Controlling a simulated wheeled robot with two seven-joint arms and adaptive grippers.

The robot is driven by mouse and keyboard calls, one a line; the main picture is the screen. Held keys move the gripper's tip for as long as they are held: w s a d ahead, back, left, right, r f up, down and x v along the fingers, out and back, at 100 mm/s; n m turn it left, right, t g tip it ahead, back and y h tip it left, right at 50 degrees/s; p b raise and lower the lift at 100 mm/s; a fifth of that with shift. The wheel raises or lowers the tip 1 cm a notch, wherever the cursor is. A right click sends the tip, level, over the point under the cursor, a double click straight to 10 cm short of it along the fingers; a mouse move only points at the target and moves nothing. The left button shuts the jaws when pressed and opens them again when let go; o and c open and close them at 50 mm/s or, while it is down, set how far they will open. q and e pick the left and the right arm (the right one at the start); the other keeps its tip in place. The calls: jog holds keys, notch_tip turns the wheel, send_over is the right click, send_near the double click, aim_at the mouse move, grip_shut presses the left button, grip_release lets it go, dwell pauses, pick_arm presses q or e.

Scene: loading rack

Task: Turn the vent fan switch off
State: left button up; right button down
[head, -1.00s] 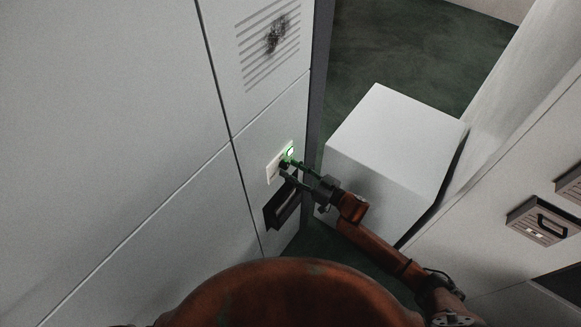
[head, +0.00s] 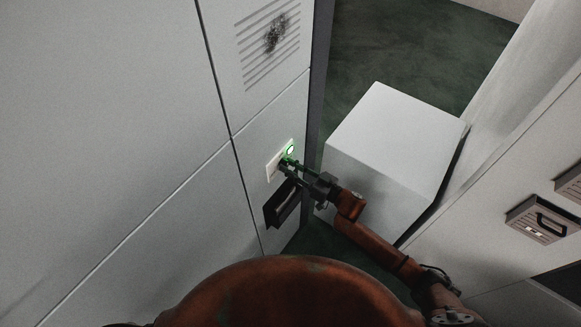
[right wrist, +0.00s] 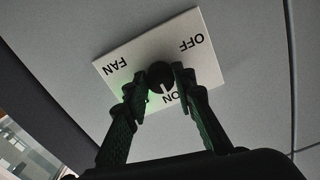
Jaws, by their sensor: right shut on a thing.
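The vent fan switch is a pale plate (right wrist: 205,50) lettered FAN, OFF and ON, with a dark round knob (right wrist: 160,74) in its middle. In the head view the switch plate (head: 273,168) is on the white cabinet wall, with a green lit spot (head: 290,150) at its upper right. My right gripper (right wrist: 160,85) is shut on the knob, one finger on each side. It also shows at the plate in the head view (head: 289,165). My left gripper is not in view.
A slatted vent (head: 268,42) with a dark smudge is above the switch. A dark handle or slot (head: 283,203) is just below it. A panel with a black handle (head: 540,222) is at far right.

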jog(key=shift+n, duration=0.3)
jog(key=n+b, duration=0.1)
jog(key=n, duration=0.3)
jog(key=shift+b, duration=0.35)
jog(key=shift+n+b, duration=2.9)
jog(key=shift+n, duration=3.7)
jog(key=c, duration=1.7)
grip_release()
jog(key=shift+o, duration=0.5)
